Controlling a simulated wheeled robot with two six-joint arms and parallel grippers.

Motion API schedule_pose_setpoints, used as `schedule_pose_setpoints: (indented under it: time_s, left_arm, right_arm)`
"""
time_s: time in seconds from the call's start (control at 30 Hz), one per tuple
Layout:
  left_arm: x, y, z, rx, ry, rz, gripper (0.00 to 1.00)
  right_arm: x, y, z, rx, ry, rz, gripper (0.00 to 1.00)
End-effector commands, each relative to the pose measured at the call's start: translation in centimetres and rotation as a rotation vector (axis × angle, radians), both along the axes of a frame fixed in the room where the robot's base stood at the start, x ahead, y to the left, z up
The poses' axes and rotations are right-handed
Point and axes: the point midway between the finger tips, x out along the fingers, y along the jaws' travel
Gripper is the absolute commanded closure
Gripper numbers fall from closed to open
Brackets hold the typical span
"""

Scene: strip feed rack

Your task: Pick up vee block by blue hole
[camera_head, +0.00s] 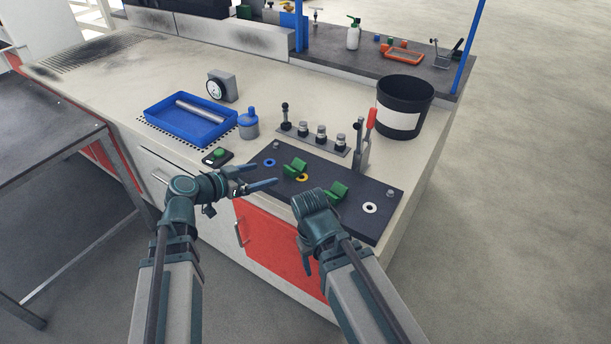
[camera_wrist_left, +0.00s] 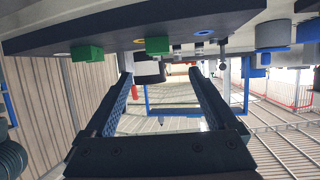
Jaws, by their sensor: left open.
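A green vee block (camera_head: 295,166) sits on the dark plate (camera_head: 330,183), between the blue-ringed hole (camera_head: 270,162) and the yellow-ringed hole (camera_head: 302,177). A second green vee block (camera_head: 337,191) sits farther right, toward the white-ringed hole (camera_head: 370,208). My left gripper (camera_head: 266,174) is open and empty at the plate's front left edge, short of the first block. In the left wrist view, the first block (camera_wrist_left: 157,46) and the blue ring (camera_wrist_left: 204,33) appear above the spread fingers (camera_wrist_left: 160,73). My right wrist is before the plate's front edge; its fingers are not clear.
A red-handled clamp (camera_head: 366,140) and a rack of several posts (camera_head: 315,138) stand behind the plate. A black bin (camera_head: 404,105) is behind right. A blue tray (camera_head: 183,125), a blue-topped container (camera_head: 248,125) and a green-button box (camera_head: 217,157) are left.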

Motion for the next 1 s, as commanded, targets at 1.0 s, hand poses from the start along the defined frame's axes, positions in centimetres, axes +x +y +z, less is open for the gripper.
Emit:
schedule_pose_setpoints:
  time_s: [1.0]
  left_arm:
    - [6.6, -7.4, -4.5, 0.001, 0.003, -0.005, 0.09]
  right_arm:
    - [0.0, 0.0, -4.4, 0.0, 0.0, 0.0, 0.39]
